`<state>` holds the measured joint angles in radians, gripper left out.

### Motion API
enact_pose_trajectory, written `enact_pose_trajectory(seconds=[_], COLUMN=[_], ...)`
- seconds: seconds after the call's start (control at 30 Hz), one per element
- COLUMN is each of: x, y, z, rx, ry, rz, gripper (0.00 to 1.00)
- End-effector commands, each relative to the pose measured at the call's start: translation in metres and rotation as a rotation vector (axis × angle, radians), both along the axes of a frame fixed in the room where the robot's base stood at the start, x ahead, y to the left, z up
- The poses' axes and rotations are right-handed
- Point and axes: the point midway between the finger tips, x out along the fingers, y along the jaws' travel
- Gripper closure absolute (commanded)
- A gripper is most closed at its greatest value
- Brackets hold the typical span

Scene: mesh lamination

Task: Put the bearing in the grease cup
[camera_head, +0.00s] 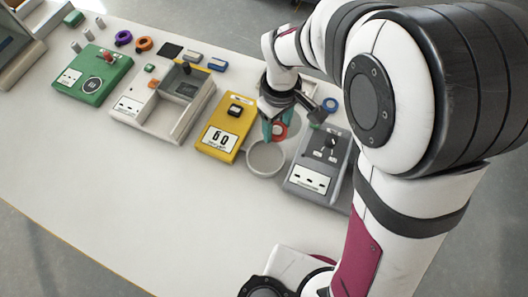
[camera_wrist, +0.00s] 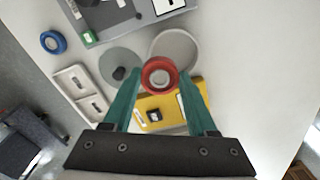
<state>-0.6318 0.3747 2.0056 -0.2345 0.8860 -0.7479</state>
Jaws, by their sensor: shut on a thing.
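The bearing, a red ring with a pale centre (camera_wrist: 160,76), is held between the teal fingers of my gripper (camera_wrist: 157,88). It also shows in the head view (camera_head: 279,131), partly hidden by the fingers. The grease cup, a round whitish open dish (camera_head: 265,171), stands on the table between the yellow and grey boxes. In the wrist view the cup (camera_wrist: 188,43) lies just beyond the bearing, which overlaps its near edge in the picture. The bearing appears to be above the table; its exact height over the cup cannot be told.
A grey disc with a dark knob (camera_wrist: 122,72) lies beside the cup. The yellow box (camera_head: 222,130) and grey box (camera_head: 304,180) flank the cup closely. A blue ring (camera_head: 330,104) lies behind the grey box. The table front (camera_head: 150,200) is clear.

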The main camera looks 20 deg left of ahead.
Motion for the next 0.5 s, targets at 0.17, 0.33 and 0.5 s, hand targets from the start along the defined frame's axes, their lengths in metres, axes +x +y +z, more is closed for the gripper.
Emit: enact_pose_trajectory(seconds=[0.17,0.33,0.5], x=[-0.001,-0.007,-0.017], y=[-0.076,-0.092,-0.043], z=[0.001,-0.004,-0.035], rx=[0.000,-0.001,-0.002], ry=[-0.001,0.000,0.002], rz=[-0.127,-0.164,-0.159], gripper=[1.00,1.00,1.00])
